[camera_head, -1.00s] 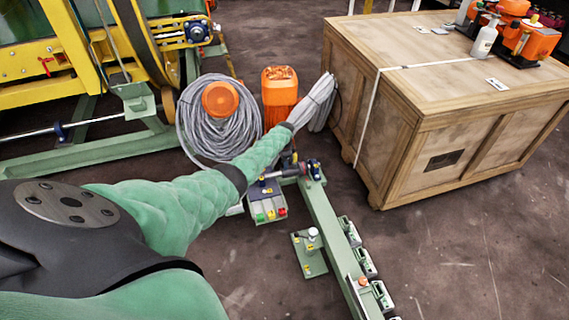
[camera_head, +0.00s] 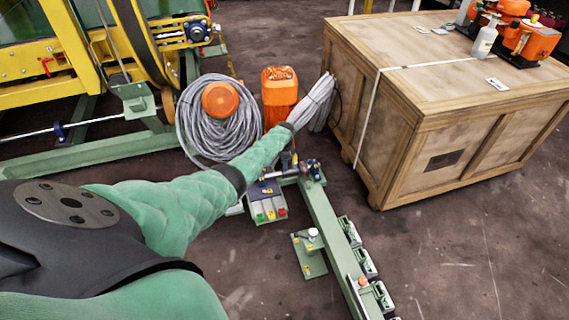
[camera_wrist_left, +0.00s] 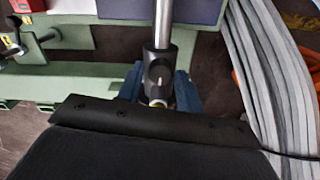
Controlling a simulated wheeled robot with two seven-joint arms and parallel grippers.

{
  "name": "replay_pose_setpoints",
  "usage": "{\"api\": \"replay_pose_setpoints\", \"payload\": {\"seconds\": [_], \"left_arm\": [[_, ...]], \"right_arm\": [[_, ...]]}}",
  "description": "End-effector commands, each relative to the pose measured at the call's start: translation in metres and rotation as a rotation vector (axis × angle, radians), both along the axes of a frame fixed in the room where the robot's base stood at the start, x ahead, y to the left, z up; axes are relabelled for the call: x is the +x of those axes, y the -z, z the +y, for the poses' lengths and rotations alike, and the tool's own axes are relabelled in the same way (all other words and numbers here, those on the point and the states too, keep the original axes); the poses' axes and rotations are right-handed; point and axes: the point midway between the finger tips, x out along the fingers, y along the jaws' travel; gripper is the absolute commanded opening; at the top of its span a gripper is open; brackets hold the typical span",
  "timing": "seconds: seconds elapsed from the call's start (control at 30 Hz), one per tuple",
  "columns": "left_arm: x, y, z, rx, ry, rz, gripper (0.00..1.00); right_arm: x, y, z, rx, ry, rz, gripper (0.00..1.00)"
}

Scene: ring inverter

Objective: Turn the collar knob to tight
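The collar knob (camera_wrist_left: 159,75) is a dark collar with a pale mark on its face, on a chrome rod (camera_wrist_left: 163,22) in the left wrist view. Blue parts show on both sides below it; I cannot tell whether they are fingers or a mount. My left gripper's dark body (camera_wrist_left: 150,122) fills the bottom of that view, close to the collar, and hides its lower end. In the head view my left gripper (camera_head: 290,158) is small and dark at the station, by the rod. Whether its fingers are open or shut on the collar is hidden. My right gripper is out of view.
A grey cable coil (camera_head: 205,137) and an orange container (camera_head: 279,92) stand behind the station. Grey cables (camera_wrist_left: 262,75) run close on the right in the wrist view. A wooden crate (camera_head: 460,110) stands right of the green rail (camera_head: 327,225). Floor in front is open.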

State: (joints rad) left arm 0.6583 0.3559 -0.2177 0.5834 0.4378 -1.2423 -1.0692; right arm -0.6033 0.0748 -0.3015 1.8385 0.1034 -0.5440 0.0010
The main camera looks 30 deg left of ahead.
Motion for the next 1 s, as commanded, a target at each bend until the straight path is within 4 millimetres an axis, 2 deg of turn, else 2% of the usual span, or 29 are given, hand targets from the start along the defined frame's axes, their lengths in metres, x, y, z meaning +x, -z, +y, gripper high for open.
{"api": "replay_pose_setpoints", "payload": {"seconds": [0.27,0.7,1.0], "left_arm": [[0.0,-0.005,0.0,0.001,0.0,-0.001,0.36],[0.0,-0.064,0.0,0.001,0.0,-0.001,0.36],[0.0,-0.078,0.0,0.0,0.0,0.0,0.36]], "right_arm": [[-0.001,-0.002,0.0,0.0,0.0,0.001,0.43],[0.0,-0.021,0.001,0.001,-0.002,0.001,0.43],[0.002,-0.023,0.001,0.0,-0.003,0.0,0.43]]}}
